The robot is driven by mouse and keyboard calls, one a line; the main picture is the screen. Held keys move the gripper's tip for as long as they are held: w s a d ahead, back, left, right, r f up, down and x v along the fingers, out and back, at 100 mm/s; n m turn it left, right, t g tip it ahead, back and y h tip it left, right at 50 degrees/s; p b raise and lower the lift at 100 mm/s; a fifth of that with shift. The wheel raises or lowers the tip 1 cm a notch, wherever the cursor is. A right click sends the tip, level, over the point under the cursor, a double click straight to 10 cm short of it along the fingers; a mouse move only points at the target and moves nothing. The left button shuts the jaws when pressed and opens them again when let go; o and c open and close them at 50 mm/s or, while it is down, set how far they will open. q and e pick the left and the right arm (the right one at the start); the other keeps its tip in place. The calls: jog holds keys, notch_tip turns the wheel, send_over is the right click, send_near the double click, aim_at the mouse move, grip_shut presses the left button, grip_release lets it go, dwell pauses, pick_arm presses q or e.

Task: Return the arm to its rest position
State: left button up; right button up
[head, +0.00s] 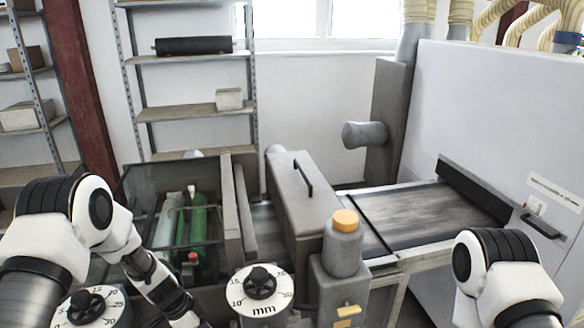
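My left arm (140,262) comes in from the left, bends at a raised elbow and runs down to the bottom edge. Its lower end passes in front of the machine's left part, and its gripper is cut off below the picture. My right arm (497,265) shows at the bottom right, bent, with its lower part out of the picture. Neither gripper shows, so I cannot tell what they hold.
The lacquer machine has a glazed bay (152,190) with green rollers (198,222), a grey hood (303,205) and an orange-capped container (342,245). A mm dial (262,289) faces me. The conveyor belt (425,213) is bare. Shelves (190,112) stand behind.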

pick_arm(q)
jog(key=s+d+f+n+g+h+b, duration=0.1)
jog(key=s+d+f+n+b, duration=0.3)
jog(key=s+f, duration=0.55)
jog(key=s+d+f+n+h+b, duration=0.15)
jog(key=s+d+f+n, duration=0.4)
jog(key=s, duration=0.65)
jog(key=s+a+n+y+b, duration=0.1)
jog(key=s+a+n+y, duration=0.3)
jog(key=a, duration=0.7)
jog(key=s+y, duration=0.2)
jog(key=s, duration=0.2)
jog(key=shift+s+f+y, duration=0.2)
jog(key=shift+s+y, duration=0.05)
jog(key=shift+y, duration=0.1)
pick_arm(e)
notch_tip(320, 180, down, 8)
pick_arm(q)
jog(key=shift+n, duration=0.25)
pick_arm(e)
jog(key=shift+w, duration=0.1)
